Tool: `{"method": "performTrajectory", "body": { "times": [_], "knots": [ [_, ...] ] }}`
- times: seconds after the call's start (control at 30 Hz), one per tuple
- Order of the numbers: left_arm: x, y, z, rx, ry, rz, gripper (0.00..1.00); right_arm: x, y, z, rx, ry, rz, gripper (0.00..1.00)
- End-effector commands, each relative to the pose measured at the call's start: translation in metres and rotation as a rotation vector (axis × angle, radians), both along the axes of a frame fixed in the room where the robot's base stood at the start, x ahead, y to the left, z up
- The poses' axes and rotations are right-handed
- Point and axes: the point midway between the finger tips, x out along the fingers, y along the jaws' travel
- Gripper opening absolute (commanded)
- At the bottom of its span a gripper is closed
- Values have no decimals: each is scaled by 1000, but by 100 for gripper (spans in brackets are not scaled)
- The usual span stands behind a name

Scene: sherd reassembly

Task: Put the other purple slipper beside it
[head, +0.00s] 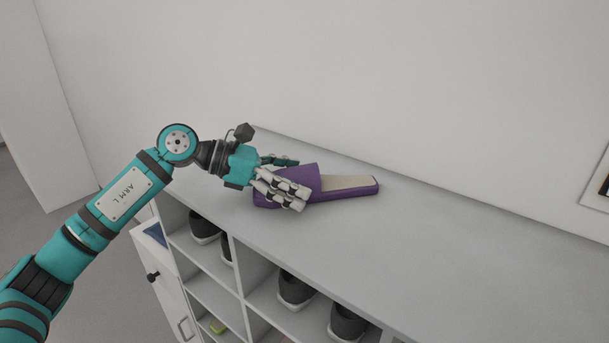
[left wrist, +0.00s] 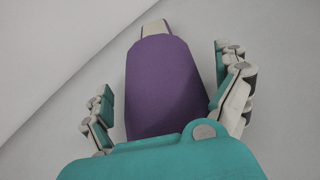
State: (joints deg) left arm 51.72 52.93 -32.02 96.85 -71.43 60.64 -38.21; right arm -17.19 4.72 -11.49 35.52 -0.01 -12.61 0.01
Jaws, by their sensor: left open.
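A purple slipper (head: 345,192) with a pale insole lies on the top of the white shelf unit, its closed purple toe part towards my left gripper (head: 293,182). My left gripper is open around the toe part, with fingers on both sides of it. In the left wrist view the purple upper (left wrist: 160,85) fills the space between the fingers, and small gaps show beside it. The pale insole shows at the far end. Only one purple slipper is in view. My right gripper is not in view.
The white shelf top (head: 440,235) is clear to the right of the slipper. A wall runs along its back edge. Dark shoes (head: 295,290) stand in the cubbies below. A framed thing (head: 598,190) hangs on the wall at the far right.

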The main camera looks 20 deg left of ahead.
Motion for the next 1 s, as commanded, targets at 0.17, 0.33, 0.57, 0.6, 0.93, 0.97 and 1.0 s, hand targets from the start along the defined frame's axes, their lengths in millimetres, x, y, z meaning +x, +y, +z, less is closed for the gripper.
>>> {"method": "performTrajectory", "body": {
  "times": [0.17,0.33,0.57,0.6,0.93,0.97,1.0],
  "knots": [
    [4,-9,-4,0,0,1,100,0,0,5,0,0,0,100],
    [4,-8,-5,0,0,1,100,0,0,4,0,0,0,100],
    [4,-8,-5,1,1,2,70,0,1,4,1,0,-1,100],
    [4,-8,-5,1,1,2,65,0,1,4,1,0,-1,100],
    [4,-8,-5,0,0,1,45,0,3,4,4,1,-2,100],
    [4,-8,-5,0,0,1,40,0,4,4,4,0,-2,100],
    [4,-8,-5,0,0,1,40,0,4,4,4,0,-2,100]
  ]
}}
